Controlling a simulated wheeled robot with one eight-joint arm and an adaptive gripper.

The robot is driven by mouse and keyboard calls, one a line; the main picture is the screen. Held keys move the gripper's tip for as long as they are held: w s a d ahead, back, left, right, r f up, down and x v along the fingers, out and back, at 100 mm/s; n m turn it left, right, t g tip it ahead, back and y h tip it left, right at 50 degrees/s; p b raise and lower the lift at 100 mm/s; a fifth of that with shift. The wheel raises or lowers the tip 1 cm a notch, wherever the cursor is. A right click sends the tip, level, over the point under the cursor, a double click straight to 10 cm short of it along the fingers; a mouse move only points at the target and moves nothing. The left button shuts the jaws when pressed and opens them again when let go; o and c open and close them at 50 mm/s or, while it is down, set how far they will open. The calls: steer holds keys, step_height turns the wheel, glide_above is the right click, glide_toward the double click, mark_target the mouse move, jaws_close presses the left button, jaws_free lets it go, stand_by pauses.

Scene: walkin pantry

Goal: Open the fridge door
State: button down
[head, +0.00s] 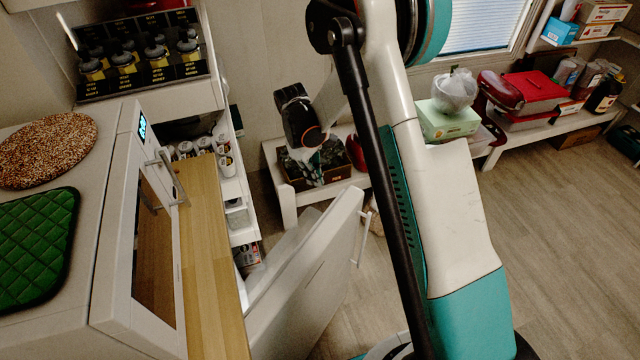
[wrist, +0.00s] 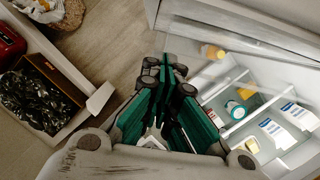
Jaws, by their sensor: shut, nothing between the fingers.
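The white fridge door (head: 312,275) stands swung out from below the wooden counter in the head view, with a gap behind it. Its bar handle (head: 363,238) is on the outer face, near the far right edge. My gripper (wrist: 172,65) has its green fingers together and empty in the wrist view. It is beside an open white compartment (wrist: 285,75) with bottles and cartons, and no handle shows between the fingers. In the head view my wrist (head: 298,115) is above and beyond the door; the fingertips are hard to make out there.
The wooden counter (head: 212,270) and a white oven-like appliance (head: 120,315) are at the left. A low white shelf (head: 290,200) with a box of dark items (head: 335,175) stands behind the door. Open wooden floor (head: 550,210) lies to the right.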

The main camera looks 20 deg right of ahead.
steer(key=s+d+f+b, duration=0.3)
steer(key=s+f, duration=0.1)
steer(key=f, duration=0.4)
steer(key=shift+s+d+b, duration=0.35)
steer(key=shift+s+b, duration=0.05)
steer(key=shift+d, duration=0.1)
